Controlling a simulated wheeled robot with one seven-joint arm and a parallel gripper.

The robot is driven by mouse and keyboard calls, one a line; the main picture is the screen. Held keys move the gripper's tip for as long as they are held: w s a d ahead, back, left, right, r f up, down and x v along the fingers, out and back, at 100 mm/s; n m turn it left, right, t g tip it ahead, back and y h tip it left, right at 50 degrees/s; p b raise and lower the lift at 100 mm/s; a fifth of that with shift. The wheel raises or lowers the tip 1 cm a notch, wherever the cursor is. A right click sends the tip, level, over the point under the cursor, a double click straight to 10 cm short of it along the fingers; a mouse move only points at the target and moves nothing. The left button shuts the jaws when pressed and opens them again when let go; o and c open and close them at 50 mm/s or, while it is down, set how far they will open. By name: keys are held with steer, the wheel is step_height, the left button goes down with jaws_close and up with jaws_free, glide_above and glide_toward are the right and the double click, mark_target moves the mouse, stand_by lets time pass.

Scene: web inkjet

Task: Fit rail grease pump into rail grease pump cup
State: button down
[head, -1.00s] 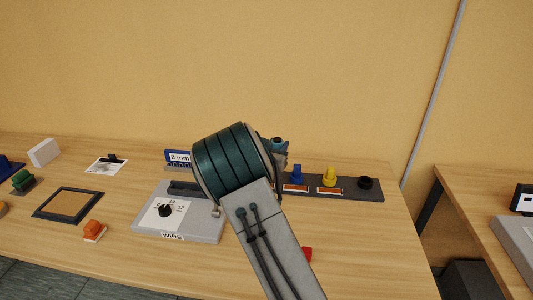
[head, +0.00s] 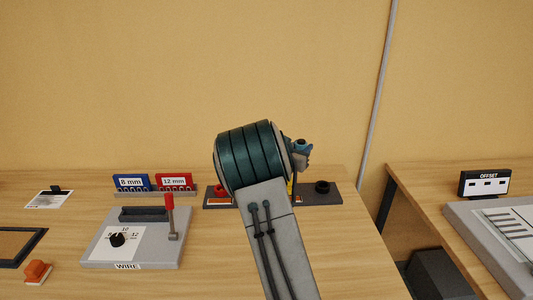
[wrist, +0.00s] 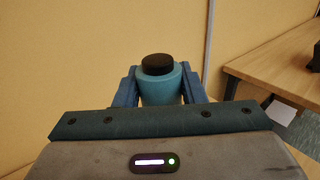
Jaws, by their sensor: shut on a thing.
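My gripper (head: 302,152) is raised above the table, partly hidden by my own arm in the head view. In the wrist view my gripper (wrist: 160,88) is shut on a teal cylinder with a black top, which looks like the rail grease pump (wrist: 161,84). It is held upright with its lower end hidden. A dark rail (head: 335,203) lies on the table beyond my arm. At its right end stands a black round cup (head: 322,187), which looks empty and may be the rail grease pump cup. The held pump is above and left of this cup in the head view, apart from it.
My arm hides most of the rail's middle; a red piece (head: 221,190) shows at its left. A grey WIRE box (head: 135,242) with a red lever stands at left, with blue (head: 131,182) and red (head: 174,181) labelled holders behind. A second table (head: 420,185) is at right.

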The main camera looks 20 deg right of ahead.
steer(key=s+d+m+g+h, duration=0.1)
steer(key=s+d+m+g, duration=0.1)
steer(key=d, duration=0.7)
steer(key=shift+s+f+g+h, duration=0.2)
steer(key=shift+f+g+h, duration=0.1)
steer(key=shift+f, duration=0.15)
steer(key=shift+b, duration=0.45)
step_height(320, 180, down, 6)
steer(key=b, duration=0.5)
steer(key=shift+r, duration=0.1)
steer(key=shift+b, duration=0.65)
stand_by(0.7)
steer(key=shift+f, duration=0.2)
steer(key=shift+f+b, duration=0.35)
steer(key=shift+b, duration=0.15)
steer(key=shift+f+b, duration=0.9)
